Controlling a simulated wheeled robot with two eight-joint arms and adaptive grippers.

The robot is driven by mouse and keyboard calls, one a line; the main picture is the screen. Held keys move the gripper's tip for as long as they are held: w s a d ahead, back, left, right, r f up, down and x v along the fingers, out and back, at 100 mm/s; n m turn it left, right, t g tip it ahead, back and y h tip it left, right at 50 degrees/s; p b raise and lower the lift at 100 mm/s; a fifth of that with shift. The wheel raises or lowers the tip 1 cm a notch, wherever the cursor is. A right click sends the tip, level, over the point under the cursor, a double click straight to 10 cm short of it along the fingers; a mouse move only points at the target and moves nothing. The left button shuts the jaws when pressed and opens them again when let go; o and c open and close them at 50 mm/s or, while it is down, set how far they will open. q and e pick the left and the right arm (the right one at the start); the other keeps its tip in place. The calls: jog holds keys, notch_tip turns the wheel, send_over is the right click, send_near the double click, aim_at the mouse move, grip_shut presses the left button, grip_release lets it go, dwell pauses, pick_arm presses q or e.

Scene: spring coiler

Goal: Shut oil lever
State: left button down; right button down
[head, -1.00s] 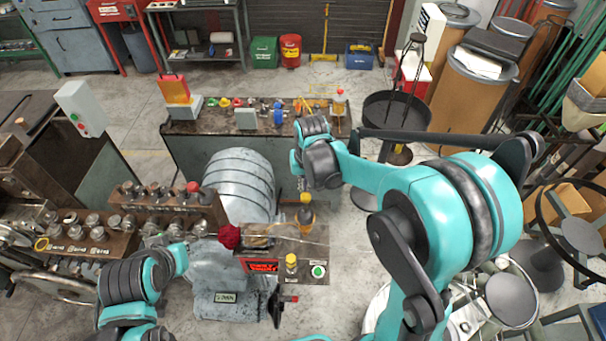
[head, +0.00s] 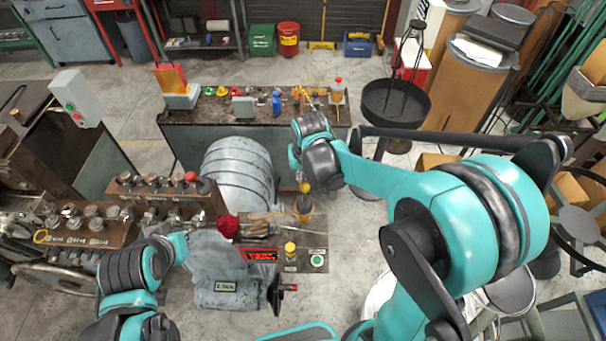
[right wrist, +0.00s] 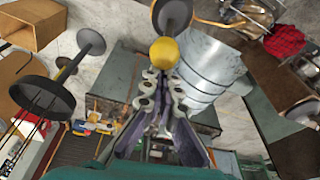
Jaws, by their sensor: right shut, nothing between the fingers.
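The oil lever shows as a yellow ball knob (head: 305,187) at the back right of the coiler's bench, beside a dark and orange cup-like part (head: 303,206). In the right wrist view the yellow knob (right wrist: 164,52) is large, with a grey rounded part (right wrist: 172,16) beyond it. My right gripper (right wrist: 160,82) is shut and empty, with its fingertips close to the knob; I cannot tell whether they touch. In the head view the right wrist hides most of that gripper. My left arm is at lower left, and its fingers cannot be made out.
A black round stand (head: 396,103) is to the right. Open floor lies between the benches.

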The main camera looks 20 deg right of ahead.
aim_at(302, 186)
jog(key=shift+s, duration=0.15)
jog(key=s+t, duration=0.1)
jog(key=s+a+t+h+b, duration=0.1)
jog(key=s+t, duration=0.1)
jog(key=s+r+t+b, duration=0.1)
jog(key=t, duration=0.1)
jog(key=shift+s+a, duration=0.15)
jog(key=shift+a, duration=0.05)
jog(key=shift+s+a, duration=0.2)
jog(key=shift+s, duration=0.65)
jog(key=shift+f, duration=0.1)
jog(key=shift+s+f, duration=0.15)
jog(key=shift+s, duration=0.1)
